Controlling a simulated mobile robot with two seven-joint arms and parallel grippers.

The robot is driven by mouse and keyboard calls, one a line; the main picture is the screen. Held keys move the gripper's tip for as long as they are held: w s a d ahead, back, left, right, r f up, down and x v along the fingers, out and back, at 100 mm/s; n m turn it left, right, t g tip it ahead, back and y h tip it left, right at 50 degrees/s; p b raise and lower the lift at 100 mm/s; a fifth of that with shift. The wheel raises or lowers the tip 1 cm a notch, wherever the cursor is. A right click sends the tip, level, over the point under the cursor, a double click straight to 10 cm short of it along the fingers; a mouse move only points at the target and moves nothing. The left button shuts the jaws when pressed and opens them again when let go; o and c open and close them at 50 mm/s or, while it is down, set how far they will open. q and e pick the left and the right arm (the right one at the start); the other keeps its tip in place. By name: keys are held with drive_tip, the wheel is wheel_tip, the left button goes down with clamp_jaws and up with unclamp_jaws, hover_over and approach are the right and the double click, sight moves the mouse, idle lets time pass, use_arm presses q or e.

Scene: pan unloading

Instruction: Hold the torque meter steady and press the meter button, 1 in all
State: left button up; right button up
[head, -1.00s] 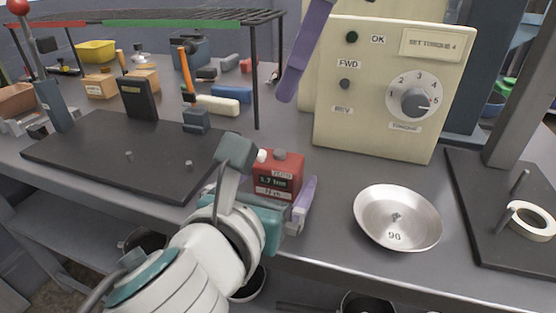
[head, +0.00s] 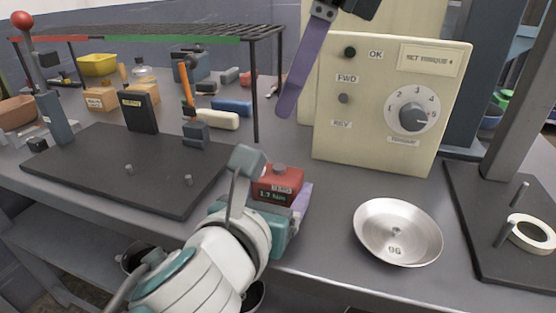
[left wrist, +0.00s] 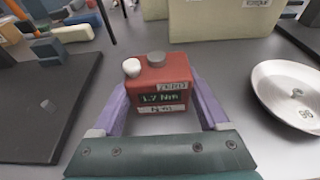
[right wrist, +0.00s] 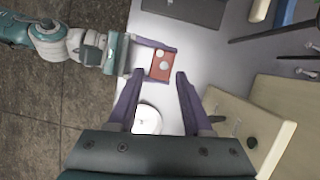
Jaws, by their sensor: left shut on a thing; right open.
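The torque meter (head: 279,184) is a small red box with a lit display, standing near the front edge of the bench. In the left wrist view, the meter (left wrist: 160,82) has a white knob (left wrist: 131,67) and a grey round button (left wrist: 156,58) on top, and a ZERO label. My left gripper (head: 285,208) is shut on the meter, with purple fingers at both sides. My right gripper (head: 288,100) is open and empty, above and behind the meter. In the right wrist view, the meter (right wrist: 163,65) lies just beyond the open fingers.
A cream control box (head: 385,145) with a dial stands behind and right of the meter. A metal dish (head: 397,250) lies right of it. A dark plate (head: 110,170) with pegs lies left, and a black stand base (head: 500,240) holds a white ring (head: 531,235).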

use_arm(q)
drive_tip(key=c, duration=0.7)
drive_tip(key=shift+c, duration=0.5)
use_arm(e)
clamp_jaws()
idle(0.8)
